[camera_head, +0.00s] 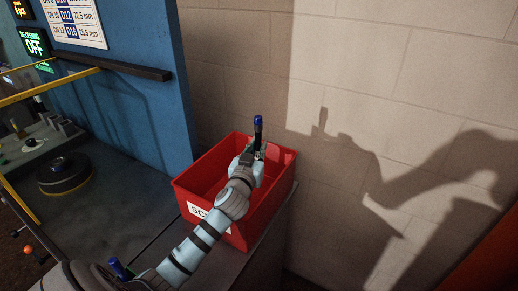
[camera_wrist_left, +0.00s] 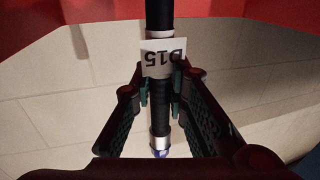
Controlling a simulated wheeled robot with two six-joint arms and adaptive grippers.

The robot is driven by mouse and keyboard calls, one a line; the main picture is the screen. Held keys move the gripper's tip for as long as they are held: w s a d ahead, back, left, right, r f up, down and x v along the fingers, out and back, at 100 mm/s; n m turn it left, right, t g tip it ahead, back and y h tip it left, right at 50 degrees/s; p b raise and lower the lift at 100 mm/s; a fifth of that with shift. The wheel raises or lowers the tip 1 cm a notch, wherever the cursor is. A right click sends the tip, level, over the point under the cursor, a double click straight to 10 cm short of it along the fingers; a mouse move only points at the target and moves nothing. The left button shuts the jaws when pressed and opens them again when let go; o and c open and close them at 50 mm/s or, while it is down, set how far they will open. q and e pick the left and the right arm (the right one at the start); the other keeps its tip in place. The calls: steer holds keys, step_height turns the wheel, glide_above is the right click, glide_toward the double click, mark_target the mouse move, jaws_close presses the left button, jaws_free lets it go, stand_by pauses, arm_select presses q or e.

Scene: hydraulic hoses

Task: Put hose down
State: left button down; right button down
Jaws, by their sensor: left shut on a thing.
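The hose (camera_wrist_left: 159,104) is dark, with a metal fitting and a blue end, and carries a white tag marked D15 (camera_wrist_left: 164,58). In the left wrist view it runs between the two fingers of my left gripper (camera_wrist_left: 162,95), which is shut on it. In the head view, my left gripper (camera_head: 252,158) is over the red bin (camera_head: 184,200). The hose's blue upper end (camera_head: 258,121) stands up above the gripper there. The arm and gripper hide part of the bin's inside and the hose's lower part. My right gripper is not in view.
The red bin has a white label, partly covered by my arm, and stands on a grey surface (camera_head: 235,262) against a beige block wall (camera_head: 350,90). A blue panel (camera_head: 160,110) rises to its left. A machine with a round dark part (camera_head: 64,174) is further left.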

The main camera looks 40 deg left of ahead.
arm_select(q)
steer(key=shift+f+b, duration=0.3)
steer(key=shift+f, duration=0.05)
steer(key=shift+s+d, duration=0.1)
steer(key=shift+s, duration=0.05)
steer(key=c, duration=1.6)
jaws_free()
steer(key=shift+f, duration=0.15)
steer(key=shift+r+p, duration=0.4)
steer(key=shift+p, duration=0.1)
steer(key=shift+s+d+r, duration=0.1)
steer(key=shift+s+r, duration=0.1)
steer(key=v, duration=0.6)
steer(key=shift+s+d+r, duration=0.15)
steer(key=shift+s, duration=0.25)
